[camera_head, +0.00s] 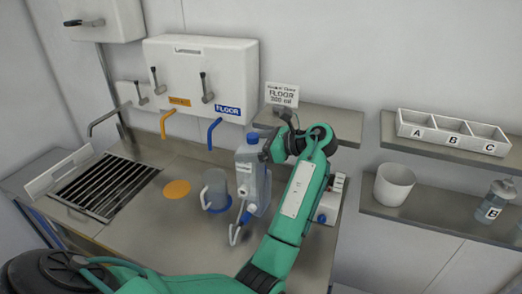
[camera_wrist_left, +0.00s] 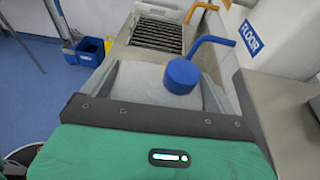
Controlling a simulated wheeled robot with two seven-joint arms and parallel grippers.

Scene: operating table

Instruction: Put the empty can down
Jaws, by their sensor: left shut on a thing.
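The can (camera_head: 250,178) is a pale, see-through canister with a label, upright at the middle of the steel counter (camera_head: 190,245). My left gripper (camera_head: 270,150) is shut on its upper part, from the right. In the left wrist view, the can (camera_wrist_left: 135,82) fills the space just beyond my gripper, with its blue cap (camera_wrist_left: 182,76) facing up. I cannot tell whether the can's base touches the counter. My fingertips are mostly hidden by the wrist and can. My right gripper is not in view.
A clear jug (camera_head: 215,188) with a blue base stands left of the can. An orange disc (camera_head: 177,188) lies further left, before the sink grate (camera_head: 105,187). Blue (camera_head: 213,133) and orange (camera_head: 166,123) spouts hang behind. Shelves at right hold bins (camera_head: 453,132) and a white cup (camera_head: 394,185).

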